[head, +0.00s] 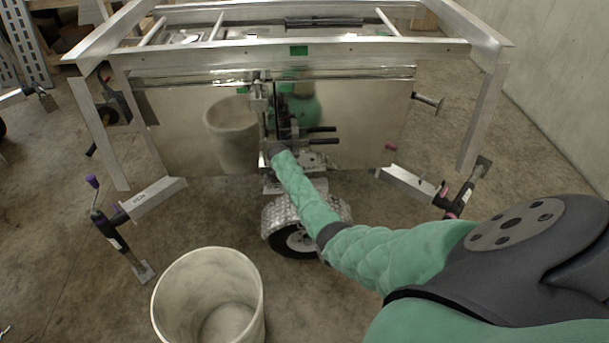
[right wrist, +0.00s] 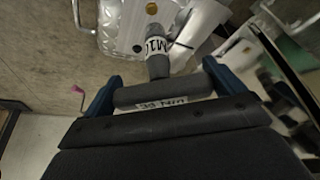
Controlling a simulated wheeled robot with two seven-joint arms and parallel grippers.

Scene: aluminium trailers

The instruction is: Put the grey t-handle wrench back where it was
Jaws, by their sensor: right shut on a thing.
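The grey t-handle wrench (right wrist: 158,66) is in the right wrist view, its crossbar lying between the blue fingers of my right gripper (right wrist: 163,93). Its shaft points away from the gripper and bears a white label reading "M10"; the crossbar also has a label, partly hidden by the gripper's edge. My right gripper is shut on the wrench. In the head view my right arm, in a green sleeve, reaches to the middle of the trailer (head: 330,55), with the right gripper (head: 275,149) at its front panel. The wrench cannot be made out there. My left gripper is not in view.
Dark handles (head: 321,142) stick out just right of my gripper. A fender with a wheel (head: 292,240) sits below my forearm. A pale bin (head: 210,295) stands on the floor in front. Jack legs (head: 125,243) stand at both sides. The wrist view shows a tread-plate surface (right wrist: 118,38) ahead.

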